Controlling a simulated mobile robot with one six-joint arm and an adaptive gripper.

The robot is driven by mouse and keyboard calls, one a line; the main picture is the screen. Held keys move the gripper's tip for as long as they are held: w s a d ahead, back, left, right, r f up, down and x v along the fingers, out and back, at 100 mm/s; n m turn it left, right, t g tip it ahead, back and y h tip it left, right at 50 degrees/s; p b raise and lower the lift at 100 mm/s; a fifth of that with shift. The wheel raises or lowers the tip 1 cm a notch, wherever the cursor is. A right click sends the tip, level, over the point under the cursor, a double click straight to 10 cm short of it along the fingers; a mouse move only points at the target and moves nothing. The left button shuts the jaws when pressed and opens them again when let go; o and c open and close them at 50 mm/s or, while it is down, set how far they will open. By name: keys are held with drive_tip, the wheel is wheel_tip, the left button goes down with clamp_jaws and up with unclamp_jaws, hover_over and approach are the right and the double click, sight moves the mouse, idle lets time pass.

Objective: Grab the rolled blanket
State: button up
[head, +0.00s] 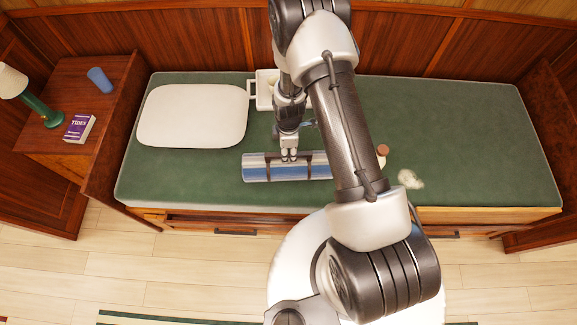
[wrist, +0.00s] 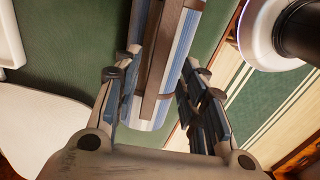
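The rolled blanket (head: 262,173) is a blue and white striped roll with brown straps. It lies lengthwise on the green bunk top (head: 460,130), near its front edge. My gripper (head: 289,158) points down at the middle of the roll. In the wrist view the blanket (wrist: 168,70) runs between the two fingers of my gripper (wrist: 158,100), one finger on each side. The fingers are spread wide, close beside the roll. I cannot tell whether the pads touch it. The roll's underside is hidden.
A white pillow (head: 192,115) lies to the left and a white tray (head: 264,88) stands behind the arm. A small brown-topped item (head: 383,151) and a crumpled pale thing (head: 410,179) lie right. A side table holds a blue cup (head: 99,79), purple book (head: 79,128) and lamp (head: 42,110).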

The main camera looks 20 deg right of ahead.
drive_tip(key=f+b, duration=0.1)
drive_tip(key=f, duration=0.3)
drive_tip(key=shift+w+f, duration=0.1)
drive_tip(key=shift+w, duration=0.1)
drive_tip(key=shift+c, duration=0.2)
clamp_jaws()
idle(0.7)
